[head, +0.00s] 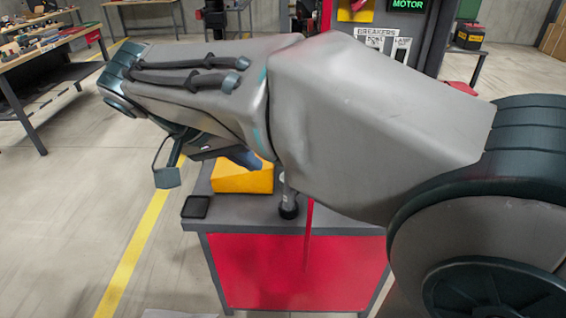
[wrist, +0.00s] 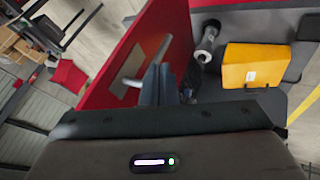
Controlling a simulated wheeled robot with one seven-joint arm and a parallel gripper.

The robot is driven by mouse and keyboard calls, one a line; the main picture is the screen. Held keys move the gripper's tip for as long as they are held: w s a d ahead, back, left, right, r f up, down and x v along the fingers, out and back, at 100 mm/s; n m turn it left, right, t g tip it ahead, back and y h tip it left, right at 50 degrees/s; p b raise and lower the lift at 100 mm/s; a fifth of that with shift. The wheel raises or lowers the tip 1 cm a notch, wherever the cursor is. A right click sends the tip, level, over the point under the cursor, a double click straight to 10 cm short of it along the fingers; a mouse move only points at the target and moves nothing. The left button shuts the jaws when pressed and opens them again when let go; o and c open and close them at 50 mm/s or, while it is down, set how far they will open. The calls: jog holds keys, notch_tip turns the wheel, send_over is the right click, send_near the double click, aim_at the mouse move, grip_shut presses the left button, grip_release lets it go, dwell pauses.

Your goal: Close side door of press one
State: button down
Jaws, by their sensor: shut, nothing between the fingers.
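In the wrist view a red door panel (wrist: 158,32) with a pale grey bar handle (wrist: 133,82) stands at an angle to the grey surface, swung open. I take it to be the side door of press one. My gripper (wrist: 165,72) is shut and empty, its dark blue fingers close beside the panel near the handle. I cannot tell whether they touch it. In the head view my arm covers most of the press; a thin upright red edge (head: 309,235) shows below it, perhaps the same door.
A yellow box (head: 243,180) and a small black tray-like item (head: 195,207) sit on the grey top of a red cabinet (head: 260,270). A grey cylinder (wrist: 207,40) stands near the panel. Workbenches (head: 40,55) stand at the far left. The floor at left is clear.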

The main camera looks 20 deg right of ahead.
jog(key=d+f+p, duration=0.2)
jog(key=d+f, duration=0.4)
jog(key=d, duration=0.2)
jog(key=shift+s+d+f, duration=0.15)
jog(key=shift+s+f, duration=0.05)
jog(key=shift+d, duration=0.1)
